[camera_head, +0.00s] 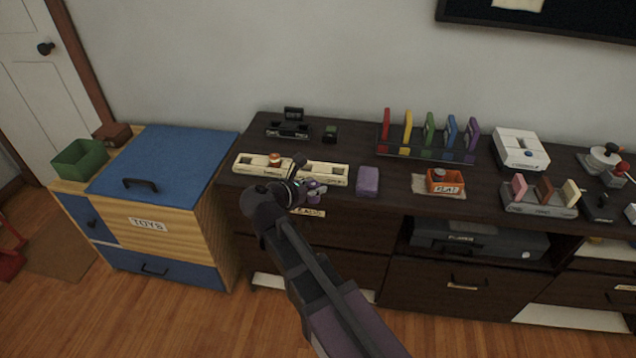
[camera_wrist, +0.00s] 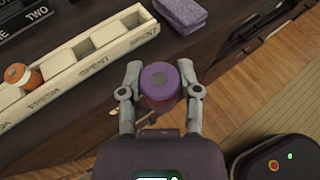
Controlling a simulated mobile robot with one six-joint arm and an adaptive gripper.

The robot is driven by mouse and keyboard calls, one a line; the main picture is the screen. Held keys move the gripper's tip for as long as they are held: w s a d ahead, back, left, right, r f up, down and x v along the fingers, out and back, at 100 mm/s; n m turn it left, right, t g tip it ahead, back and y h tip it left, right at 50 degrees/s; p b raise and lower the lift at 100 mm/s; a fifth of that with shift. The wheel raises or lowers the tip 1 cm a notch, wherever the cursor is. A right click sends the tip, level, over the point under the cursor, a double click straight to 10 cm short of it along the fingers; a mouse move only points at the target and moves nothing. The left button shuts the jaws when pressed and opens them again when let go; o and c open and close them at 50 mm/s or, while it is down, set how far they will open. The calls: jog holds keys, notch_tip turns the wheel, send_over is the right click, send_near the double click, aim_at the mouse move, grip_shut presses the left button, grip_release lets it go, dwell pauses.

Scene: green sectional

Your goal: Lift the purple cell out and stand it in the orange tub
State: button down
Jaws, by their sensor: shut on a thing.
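In the wrist view the cell is between the two fingers, clear of the cream rack (camera_wrist: 85,62). In the head view my gripper and the purple cell (camera_head: 316,187) are at the front edge of the dresser, in front of the cream rack (camera_head: 250,166). The orange tub (camera_head: 444,187) stands on a tan mat to the right, labelled on its front, with a grey round thing inside.
An orange cell (camera_wrist: 24,77) sits in the rack. A purple sponge-like block (camera_head: 368,181) lies between rack and tub. Behind is a rack of several coloured upright pieces (camera_head: 430,140). A grey holder (camera_head: 540,205) with pink, brown and cream pieces stands right of the tub.

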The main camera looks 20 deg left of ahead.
aim_at(315, 183)
dwell(0.6)
notch_tip(315, 183, up, 18)
jog(key=p, duration=1.8)
jog(key=shift+r, duration=0.15)
jog(key=shift+d, duration=0.1)
